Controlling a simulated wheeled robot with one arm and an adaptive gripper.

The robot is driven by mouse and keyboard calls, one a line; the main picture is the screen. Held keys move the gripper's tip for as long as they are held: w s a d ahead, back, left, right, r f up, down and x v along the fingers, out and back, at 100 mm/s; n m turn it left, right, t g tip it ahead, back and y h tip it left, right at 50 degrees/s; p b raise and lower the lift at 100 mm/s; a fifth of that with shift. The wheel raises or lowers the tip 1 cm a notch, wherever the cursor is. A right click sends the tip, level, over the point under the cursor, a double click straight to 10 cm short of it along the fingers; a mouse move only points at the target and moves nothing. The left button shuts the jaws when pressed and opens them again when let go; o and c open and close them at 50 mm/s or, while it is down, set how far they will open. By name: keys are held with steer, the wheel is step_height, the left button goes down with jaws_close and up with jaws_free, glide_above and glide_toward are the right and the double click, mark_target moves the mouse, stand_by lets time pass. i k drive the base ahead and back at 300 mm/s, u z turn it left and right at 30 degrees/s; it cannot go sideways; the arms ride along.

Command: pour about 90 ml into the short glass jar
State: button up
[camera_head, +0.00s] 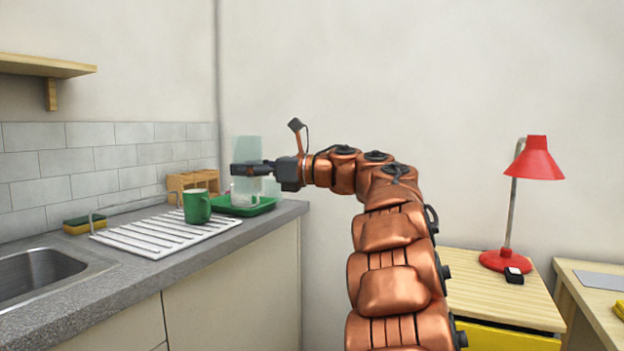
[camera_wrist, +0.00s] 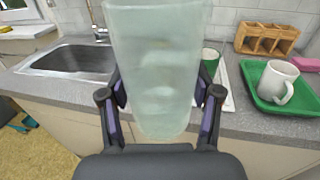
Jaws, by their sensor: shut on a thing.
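My gripper (camera_head: 250,170) is shut on a tall, pale green, see-through vessel (camera_head: 247,150), held upright near the counter's right end. In the wrist view the vessel (camera_wrist: 155,70) fills the middle, between the two fingers (camera_wrist: 160,115). It narrows toward its base. I cannot tell how much liquid is in it. A pale see-through patch (camera_head: 270,187) shows just right of the white mug in the head view; I cannot tell whether it is the short glass jar. I make out no jar in the wrist view.
A green tray (camera_wrist: 262,106) holds a white mug (camera_wrist: 277,80). Behind is a wooden holder (camera_wrist: 266,38). The sink (camera_head: 40,275) is at left. A red lamp (camera_head: 535,160) stands on a side table at right.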

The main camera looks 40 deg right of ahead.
mark_target(272, 188)
steer(key=z, duration=0.45)
steer(key=i, duration=1.15)
steer(key=u, duration=0.25)
